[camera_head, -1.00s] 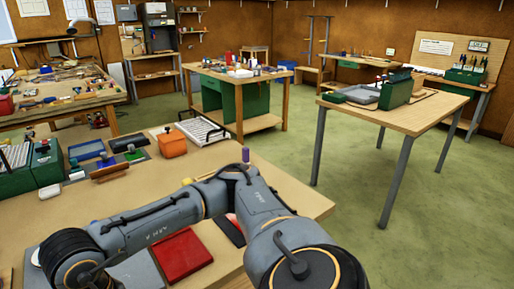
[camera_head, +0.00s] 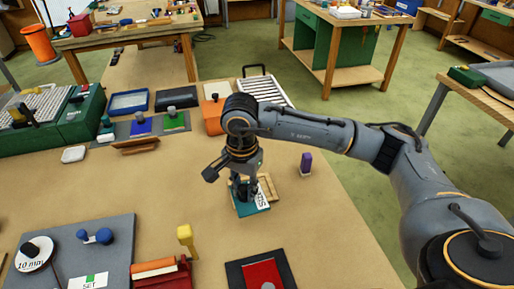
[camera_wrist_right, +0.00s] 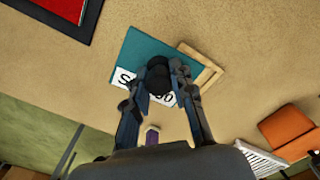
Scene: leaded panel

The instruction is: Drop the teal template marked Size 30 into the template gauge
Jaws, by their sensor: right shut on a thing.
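The teal template (camera_head: 250,209) is a flat plate with a white label and a dark knob. In the right wrist view, the template (camera_wrist_right: 138,52) shows a label starting with S and ending in 0; its middle is hidden. My right gripper (camera_wrist_right: 160,82) is shut on the knob, and also shows in the head view (camera_head: 243,190). A pale wooden frame (camera_head: 268,187) lies beside and partly behind the template; it also shows in the right wrist view (camera_wrist_right: 208,72). I cannot tell whether this frame is the gauge, or whether the template touches it. My left gripper is out of view.
A purple-topped block (camera_head: 306,162) stands right of the template. An orange box (camera_head: 213,118) and a roller rack (camera_head: 268,90) are behind. A red plate in a dark frame (camera_head: 262,272) lies in front.

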